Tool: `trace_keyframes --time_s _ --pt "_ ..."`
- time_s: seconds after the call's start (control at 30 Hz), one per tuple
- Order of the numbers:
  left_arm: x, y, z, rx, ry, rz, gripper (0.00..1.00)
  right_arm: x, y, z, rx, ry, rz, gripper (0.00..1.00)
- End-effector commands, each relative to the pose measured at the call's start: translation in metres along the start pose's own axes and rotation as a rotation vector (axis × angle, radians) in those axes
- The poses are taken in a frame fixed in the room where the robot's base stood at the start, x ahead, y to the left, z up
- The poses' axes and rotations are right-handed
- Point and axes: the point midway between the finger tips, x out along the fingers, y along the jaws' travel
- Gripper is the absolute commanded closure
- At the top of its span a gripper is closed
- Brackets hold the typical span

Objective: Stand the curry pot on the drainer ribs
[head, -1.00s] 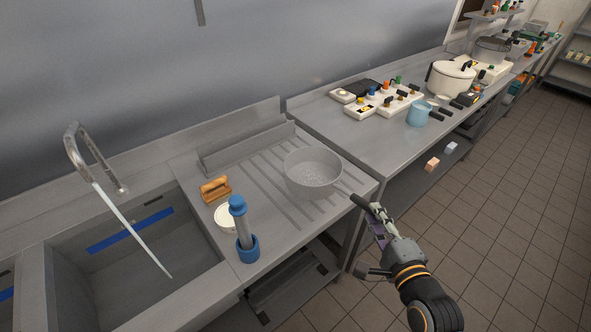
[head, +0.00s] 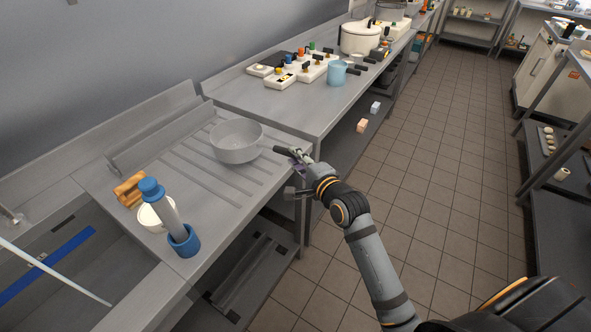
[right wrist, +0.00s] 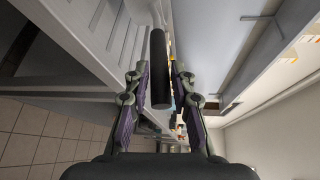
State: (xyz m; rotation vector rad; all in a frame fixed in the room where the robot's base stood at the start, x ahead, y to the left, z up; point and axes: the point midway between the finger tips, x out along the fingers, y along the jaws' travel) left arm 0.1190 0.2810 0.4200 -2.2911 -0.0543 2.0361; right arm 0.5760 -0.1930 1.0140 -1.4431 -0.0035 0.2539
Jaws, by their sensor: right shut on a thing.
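The curry pot (head: 237,143) is a grey round pan with a dark handle pointing right. It is upright over the right part of the drainer ribs (head: 205,182) in the head view; I cannot tell whether its base touches them. My right gripper (head: 298,156) is shut on the pot's handle, near its outer end. In the right wrist view the black handle (right wrist: 159,75) lies between the two fingers (right wrist: 160,105), and the pot's bowl is not clearly seen there. My left gripper is not in view.
The sink (head: 60,270) is at left. A blue jug (head: 337,73) and control boxes (head: 313,68) occupy the counter behind.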

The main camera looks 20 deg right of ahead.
Motion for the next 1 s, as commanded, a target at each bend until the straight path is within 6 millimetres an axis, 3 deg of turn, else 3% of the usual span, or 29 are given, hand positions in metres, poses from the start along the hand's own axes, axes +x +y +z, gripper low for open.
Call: trace_keyframes --time_s 0.23,0.43,0.67,0.7,0.83,1.0 --pt "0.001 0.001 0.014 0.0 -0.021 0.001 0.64 0.009 0.006 -0.003 0.003 0.0 -0.007 1.0" --pt "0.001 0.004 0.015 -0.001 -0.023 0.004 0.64 0.014 0.034 -0.006 0.004 0.0 -0.006 1.0" --pt "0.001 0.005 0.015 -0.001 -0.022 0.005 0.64 0.014 0.036 -0.007 0.002 0.0 -0.006 1.0" --pt "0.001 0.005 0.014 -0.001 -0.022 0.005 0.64 0.014 0.039 -0.007 0.0 0.001 0.002 0.71" --pt "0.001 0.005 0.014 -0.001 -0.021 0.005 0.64 0.014 0.039 -0.007 0.0 0.0 0.001 0.53" --pt "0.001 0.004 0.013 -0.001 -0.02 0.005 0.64 0.014 0.038 -0.007 0.0 0.0 0.0 0.53"
